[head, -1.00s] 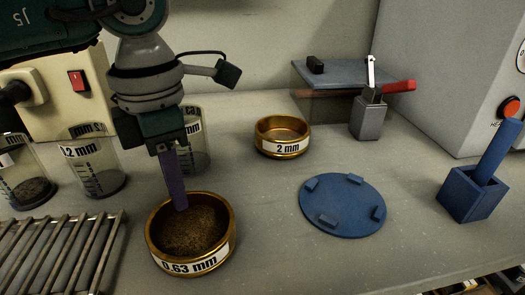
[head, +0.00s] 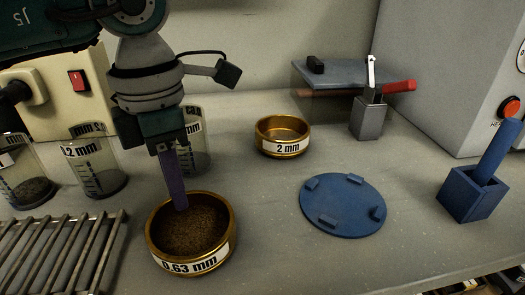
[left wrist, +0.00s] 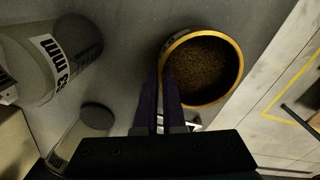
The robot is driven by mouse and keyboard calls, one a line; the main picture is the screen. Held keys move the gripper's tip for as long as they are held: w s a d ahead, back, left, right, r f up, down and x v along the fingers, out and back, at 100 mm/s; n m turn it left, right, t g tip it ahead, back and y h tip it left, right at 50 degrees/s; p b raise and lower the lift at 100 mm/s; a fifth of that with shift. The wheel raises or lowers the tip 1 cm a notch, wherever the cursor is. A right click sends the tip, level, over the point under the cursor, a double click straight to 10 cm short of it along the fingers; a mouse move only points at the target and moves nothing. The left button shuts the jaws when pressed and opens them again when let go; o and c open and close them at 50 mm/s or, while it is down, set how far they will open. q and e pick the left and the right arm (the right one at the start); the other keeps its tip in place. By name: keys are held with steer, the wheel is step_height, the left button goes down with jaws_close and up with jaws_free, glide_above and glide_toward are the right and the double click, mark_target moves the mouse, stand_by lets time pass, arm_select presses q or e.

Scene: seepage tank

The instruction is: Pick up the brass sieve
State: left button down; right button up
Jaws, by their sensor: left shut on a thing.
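A brass sieve labelled 0.63 mm (head: 194,262), filled with brown grains (head: 193,230), stands on the grey bench at the lower left of the head view. It also shows in the left wrist view (left wrist: 237,80). My left gripper (head: 179,204) points down at its far rim and is shut on its wall, with the purple fingers beside the grains. In the left wrist view the fingers meet the sieve's left edge. A second brass sieve labelled 2 mm (head: 283,149) stands further back and looks empty. My right gripper is not in view.
Labelled glass beakers (head: 92,165) stand behind and left of the sieve. A metal rack (head: 55,250) lies at the front left. A round blue plate (head: 342,207), a blue holder (head: 470,195) and a grey block with tools (head: 367,118) stand to the right.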

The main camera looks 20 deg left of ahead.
arm_select(q)
step_height(320, 180, up, 20)
steer(key=p, duration=0.2)
stand_by(0.4)
steer(key=shift+p, duration=0.3)
stand_by(0.7)
